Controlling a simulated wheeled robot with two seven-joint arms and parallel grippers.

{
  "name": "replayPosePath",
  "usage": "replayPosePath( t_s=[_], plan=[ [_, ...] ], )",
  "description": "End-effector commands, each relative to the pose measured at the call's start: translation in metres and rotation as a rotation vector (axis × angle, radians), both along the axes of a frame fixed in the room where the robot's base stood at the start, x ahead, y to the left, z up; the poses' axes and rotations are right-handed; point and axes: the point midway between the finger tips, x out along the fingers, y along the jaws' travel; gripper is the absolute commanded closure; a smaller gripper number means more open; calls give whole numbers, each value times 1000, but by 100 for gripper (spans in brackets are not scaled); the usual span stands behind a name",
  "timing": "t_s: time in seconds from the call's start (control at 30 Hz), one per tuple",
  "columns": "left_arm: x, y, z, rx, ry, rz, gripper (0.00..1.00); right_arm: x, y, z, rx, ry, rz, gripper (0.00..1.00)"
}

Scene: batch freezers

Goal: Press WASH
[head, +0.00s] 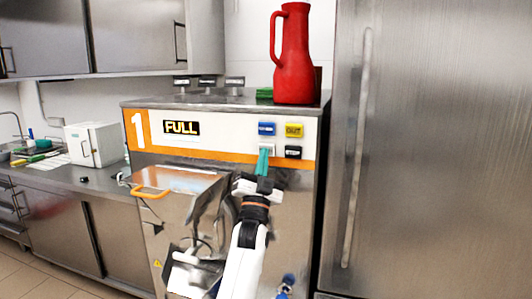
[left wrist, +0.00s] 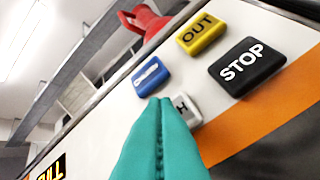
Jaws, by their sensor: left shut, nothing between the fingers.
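The white WASH button (left wrist: 188,110) shows in the left wrist view with only its letter H visible; my fingers cover the rest. In the head view a small white part of the button (head: 266,147) shows above my fingertips. My left gripper (head: 263,153) is shut and empty, its teal fingers pointing up at the panel of machine 1 (head: 220,136). In the left wrist view the fingertips (left wrist: 160,103) overlap the button's left side; I cannot tell whether they touch it. My right gripper is out of view.
Close around are a blue button (left wrist: 150,76), a yellow OUT button (left wrist: 201,33) and a black STOP button (left wrist: 247,66). A FULL display (head: 181,128) is on the panel's left. A red jug (head: 294,60) stands on top. A tall steel cabinet (head: 430,150) is at right.

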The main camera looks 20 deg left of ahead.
Motion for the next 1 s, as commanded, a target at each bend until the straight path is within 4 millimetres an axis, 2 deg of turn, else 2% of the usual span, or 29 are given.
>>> replayPosePath(
  t_s=[1.0],
  plan=[
    [9,0,0,-1,-1,1,100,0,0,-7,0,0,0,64]
  ],
)
